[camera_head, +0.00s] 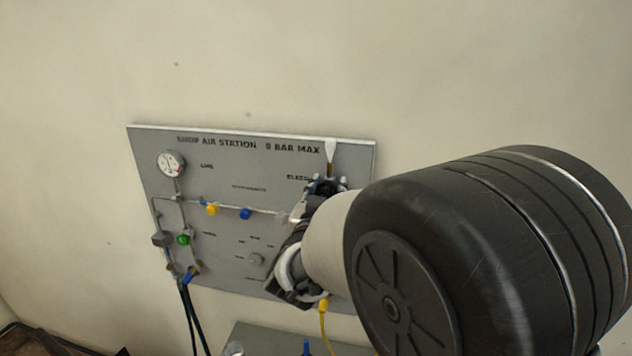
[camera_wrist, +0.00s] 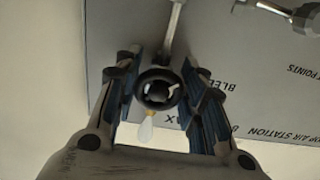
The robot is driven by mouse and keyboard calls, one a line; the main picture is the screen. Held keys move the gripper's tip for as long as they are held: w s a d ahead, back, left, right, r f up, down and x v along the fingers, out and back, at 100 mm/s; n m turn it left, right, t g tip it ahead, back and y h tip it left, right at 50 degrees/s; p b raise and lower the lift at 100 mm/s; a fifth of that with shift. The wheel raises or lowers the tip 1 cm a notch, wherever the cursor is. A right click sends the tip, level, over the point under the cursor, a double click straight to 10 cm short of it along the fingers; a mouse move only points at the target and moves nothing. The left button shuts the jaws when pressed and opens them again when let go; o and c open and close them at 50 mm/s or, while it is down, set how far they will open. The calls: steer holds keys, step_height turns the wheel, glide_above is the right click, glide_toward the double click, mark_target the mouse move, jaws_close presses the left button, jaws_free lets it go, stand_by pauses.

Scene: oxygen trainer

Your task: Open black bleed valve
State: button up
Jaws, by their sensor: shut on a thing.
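The black bleed valve knob (camera_wrist: 160,90) is round and sits between the two blue-padded fingers of my gripper (camera_wrist: 162,92) in the wrist view. My gripper is shut on it, one finger on each side. A metal pipe runs up from the knob in that view, and a white and brass tip (camera_wrist: 146,128) shows below it. In the head view my gripper (camera_head: 325,188) is at the upper right of the grey panel (camera_head: 225,265), by the partly covered BLEED label. My arm hides much of the valve there.
The panel also carries a gauge (camera_head: 170,164), a yellow knob (camera_head: 211,209), a blue knob (camera_head: 246,214) and a green knob (camera_head: 183,239). Dark hoses (camera_head: 188,315) hang at lower left. A yellow hose (camera_head: 323,308) hangs below my gripper. The wall above the panel is clear.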

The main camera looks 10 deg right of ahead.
steer(key=n+p, duration=0.2)
steer(key=n, duration=0.2)
steer(key=shift+d+r+n, duration=0.1)
steer(key=shift+r+n, duration=0.05)
steer(key=shift+n, duration=0.25)
steer(key=n+p, duration=0.2)
steer(key=n, duration=0.2)
steer(key=shift+n+p, duration=0.3)
steer(key=o, duration=1.1)
steer(key=shift+s, duration=0.1)
steer(key=v, duration=1.2)
